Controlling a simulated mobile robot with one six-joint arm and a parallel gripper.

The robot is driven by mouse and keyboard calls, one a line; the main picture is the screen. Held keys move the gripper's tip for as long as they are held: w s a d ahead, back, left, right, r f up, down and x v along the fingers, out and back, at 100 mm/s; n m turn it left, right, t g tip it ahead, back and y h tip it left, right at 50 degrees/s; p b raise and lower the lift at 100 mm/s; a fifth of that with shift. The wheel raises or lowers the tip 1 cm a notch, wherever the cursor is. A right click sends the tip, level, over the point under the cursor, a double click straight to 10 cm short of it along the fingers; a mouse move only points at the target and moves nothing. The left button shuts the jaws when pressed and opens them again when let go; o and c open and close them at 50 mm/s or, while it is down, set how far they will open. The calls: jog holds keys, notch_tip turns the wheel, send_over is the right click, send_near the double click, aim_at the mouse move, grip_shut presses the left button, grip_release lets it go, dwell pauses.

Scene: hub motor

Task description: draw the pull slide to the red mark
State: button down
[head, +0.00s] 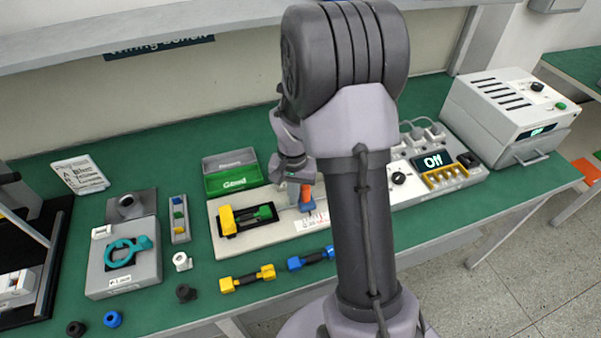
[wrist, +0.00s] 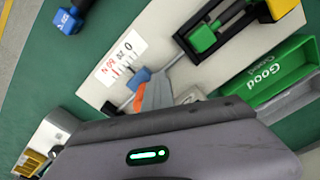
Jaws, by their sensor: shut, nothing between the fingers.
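The pull slide's blue handle (head: 308,207) sits on a thin grey rod on the beige board (head: 264,246). In the wrist view the blue handle (wrist: 138,78) shows just beyond my orange fingertips. A white scale card (head: 314,222) with red ticks lies beside the rod; it also shows in the wrist view (wrist: 120,62). My gripper (head: 305,192) points down at the handle, with its orange fingers (wrist: 155,93) together and nothing between them. The fingers overlap the handle's edge in view, and I cannot tell whether they touch it. Part of the rod is hidden behind them.
A yellow-and-green part (head: 245,217) sits in a black recess left of the slide. The green "Good" bin (head: 232,180) stands behind it. A meter box (head: 435,165) reading "Off" is at right. Yellow (head: 247,279) and blue (head: 311,258) dumbbell-shaped parts lie in front.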

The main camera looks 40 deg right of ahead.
jog(key=shift+s+d, duration=0.2)
jog(key=shift+d, duration=0.45)
jog(key=shift+s+d, duration=0.15)
jog(key=shift+d, duration=0.5)
jog(key=shift+a, duration=0.15)
jog(key=shift+w+a, duration=0.2)
jog(key=shift+a, duration=0.4)
notch_tip(320, 180, up, 8)
jog(key=p, duration=0.6)
